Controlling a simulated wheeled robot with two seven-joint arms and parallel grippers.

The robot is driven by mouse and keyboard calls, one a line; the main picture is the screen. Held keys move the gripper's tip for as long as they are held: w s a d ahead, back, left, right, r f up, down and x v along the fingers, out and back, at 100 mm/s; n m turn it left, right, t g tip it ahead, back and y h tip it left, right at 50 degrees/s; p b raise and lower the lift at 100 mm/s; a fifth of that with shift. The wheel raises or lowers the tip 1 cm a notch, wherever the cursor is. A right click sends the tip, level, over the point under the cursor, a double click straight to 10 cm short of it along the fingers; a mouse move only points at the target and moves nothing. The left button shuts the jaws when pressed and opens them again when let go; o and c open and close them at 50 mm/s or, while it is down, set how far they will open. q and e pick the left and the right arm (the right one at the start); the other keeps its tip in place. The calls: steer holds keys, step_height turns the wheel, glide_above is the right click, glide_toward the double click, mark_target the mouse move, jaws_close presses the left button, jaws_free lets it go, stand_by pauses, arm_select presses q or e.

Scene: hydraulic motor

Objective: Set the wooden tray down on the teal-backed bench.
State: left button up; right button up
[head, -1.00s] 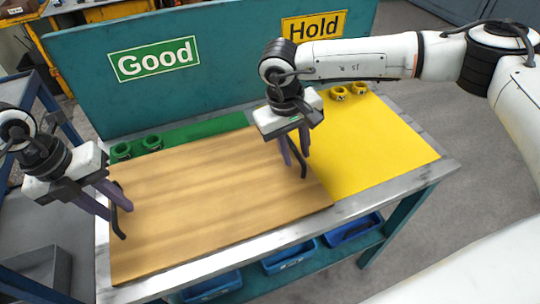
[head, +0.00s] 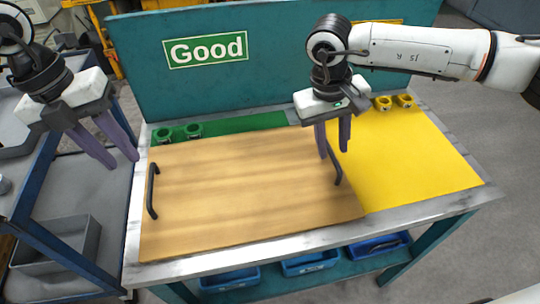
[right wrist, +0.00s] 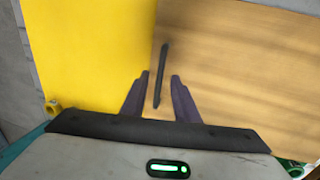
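The wooden tray (head: 245,200) lies flat on the teal-backed bench (head: 300,240), over the green area and the edge of the yellow area. Its left black handle (head: 152,190) and right black handle (head: 333,163) both show. My left gripper (head: 122,160) is open and empty, up and to the left of the left handle, clear of it. My right gripper (head: 335,154) is at the right handle; in the right wrist view its fingers (right wrist: 160,80) are apart on either side of the handle (right wrist: 162,75), with gaps showing. Nothing is held.
The teal back panel carries a green "Good" sign (head: 206,50); the other sign is mostly behind my right arm. The yellow area (head: 405,155) is largely free. Yellow rings (head: 393,102) and green rings (head: 180,133) stand at the back. Blue bins (head: 310,262) sit below.

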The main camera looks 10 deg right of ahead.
step_height(320, 180, up, 7)
steer(key=a, duration=0.1)
steer(key=shift+a+r, duration=0.15)
steer(key=shift+a, duration=0.05)
steer(key=shift+s, duration=0.1)
stand_by(0.4)
